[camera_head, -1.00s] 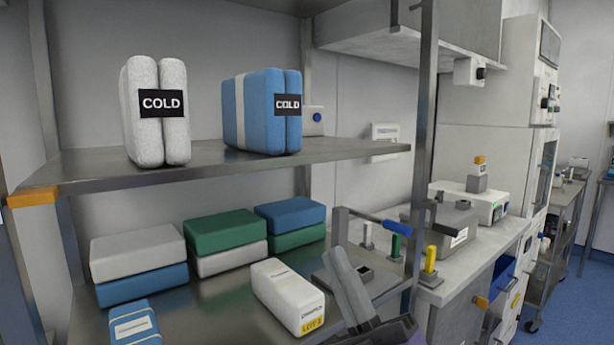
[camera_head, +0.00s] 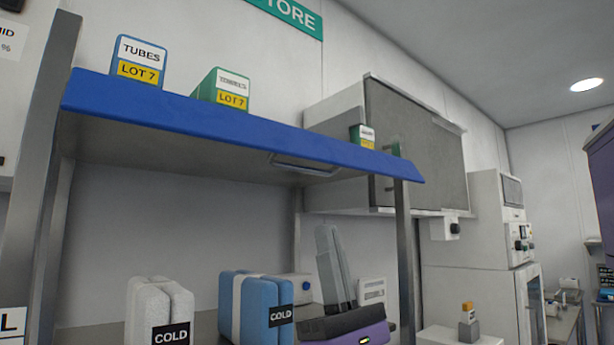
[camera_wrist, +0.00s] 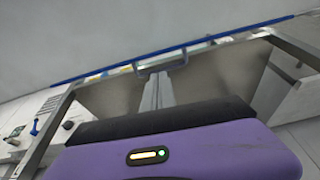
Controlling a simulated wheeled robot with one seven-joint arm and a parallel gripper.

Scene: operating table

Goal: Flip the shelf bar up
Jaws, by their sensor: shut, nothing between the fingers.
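The long blue bar (camera_head: 240,127) runs along the front edge of the upper shelf in the head view, its face slanting. A grey pull handle (camera_head: 303,165) is on the underside behind it. My gripper (camera_head: 326,232) points upward below the bar, a little right of the handle, with its fingers together and nothing between them. In the wrist view the blue edge (camera_wrist: 225,35) crosses the top, and the handle (camera_wrist: 160,62) appears just beyond the tips of my gripper (camera_wrist: 164,74). Whether the tips touch the handle cannot be told.
Boxes labelled TUBES (camera_head: 138,62) and several others stand on the upper shelf. White (camera_head: 158,308) and blue (camera_head: 255,305) COLD packs stand on the shelf below. A metal post (camera_head: 404,255) is right of my gripper. A wall cabinet (camera_head: 415,140) is at the right.

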